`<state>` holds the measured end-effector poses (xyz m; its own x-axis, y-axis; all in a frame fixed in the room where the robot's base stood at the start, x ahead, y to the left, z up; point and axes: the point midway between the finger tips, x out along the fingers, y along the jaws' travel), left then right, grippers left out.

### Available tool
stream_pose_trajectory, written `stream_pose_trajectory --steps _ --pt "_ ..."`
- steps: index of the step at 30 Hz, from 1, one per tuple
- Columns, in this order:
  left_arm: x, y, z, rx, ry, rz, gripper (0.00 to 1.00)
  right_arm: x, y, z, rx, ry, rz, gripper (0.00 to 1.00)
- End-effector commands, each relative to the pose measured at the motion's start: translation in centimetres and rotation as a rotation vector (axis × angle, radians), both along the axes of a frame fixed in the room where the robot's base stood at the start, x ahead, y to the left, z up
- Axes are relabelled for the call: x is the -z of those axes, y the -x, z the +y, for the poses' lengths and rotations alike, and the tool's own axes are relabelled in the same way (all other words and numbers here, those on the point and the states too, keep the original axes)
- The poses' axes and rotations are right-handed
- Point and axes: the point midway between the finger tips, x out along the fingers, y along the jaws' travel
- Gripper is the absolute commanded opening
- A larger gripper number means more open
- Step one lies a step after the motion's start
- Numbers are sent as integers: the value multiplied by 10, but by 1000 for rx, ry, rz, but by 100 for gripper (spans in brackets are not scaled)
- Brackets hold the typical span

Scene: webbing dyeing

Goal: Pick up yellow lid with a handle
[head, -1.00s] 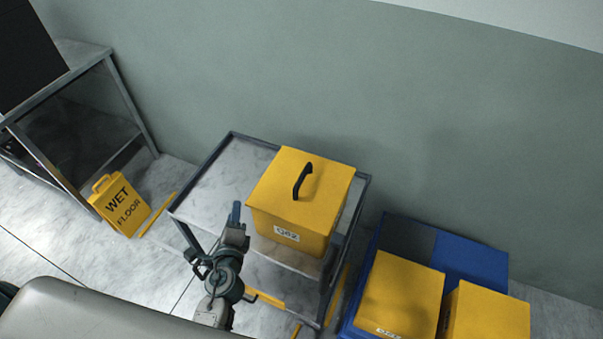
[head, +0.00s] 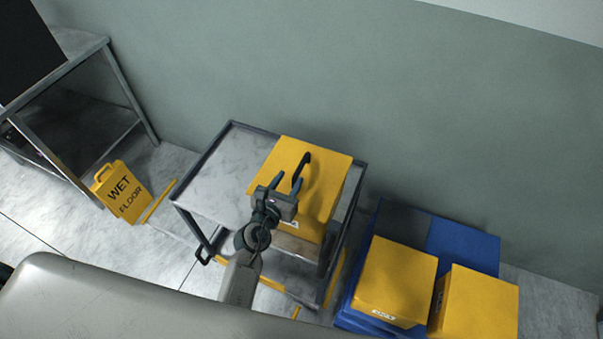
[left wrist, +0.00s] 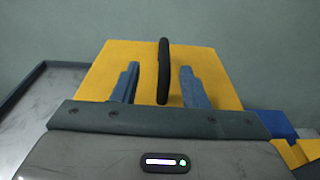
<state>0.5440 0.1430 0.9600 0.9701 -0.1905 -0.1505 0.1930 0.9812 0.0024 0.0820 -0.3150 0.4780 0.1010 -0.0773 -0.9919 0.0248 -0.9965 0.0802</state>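The yellow lid (head: 325,165) with a black arched handle (head: 301,170) sits on top of a yellow box (head: 312,228) on the grey cart. My left gripper (head: 283,183) is open, just in front of the handle in the head view. In the left wrist view the two blue-grey fingers of my left gripper (left wrist: 158,88) stand apart, with the black handle (left wrist: 163,70) showing between them and the yellow lid (left wrist: 212,68) behind. I cannot tell whether the fingers are level with the handle. Nothing is held. My right gripper is not in view.
The grey cart (head: 210,185) has free room left of the box. Two yellow boxes (head: 398,280) (head: 478,305) stand on a blue base (head: 465,250) at the right. A yellow wet floor sign (head: 122,192) and a metal-framed table (head: 125,85) are at the left. A wall rises behind.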

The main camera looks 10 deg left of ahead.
Motion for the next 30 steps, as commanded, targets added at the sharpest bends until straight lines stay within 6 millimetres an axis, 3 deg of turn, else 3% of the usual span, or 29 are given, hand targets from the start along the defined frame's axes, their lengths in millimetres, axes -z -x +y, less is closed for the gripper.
stream_pose_trajectory --steps 16,25,30 --pt "13 -57 -18 -1 2 -1 40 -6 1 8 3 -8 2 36" --pt "14 -60 -18 -2 2 0 40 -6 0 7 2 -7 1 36" --pt "14 -60 -18 -2 2 -1 6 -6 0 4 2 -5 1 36"
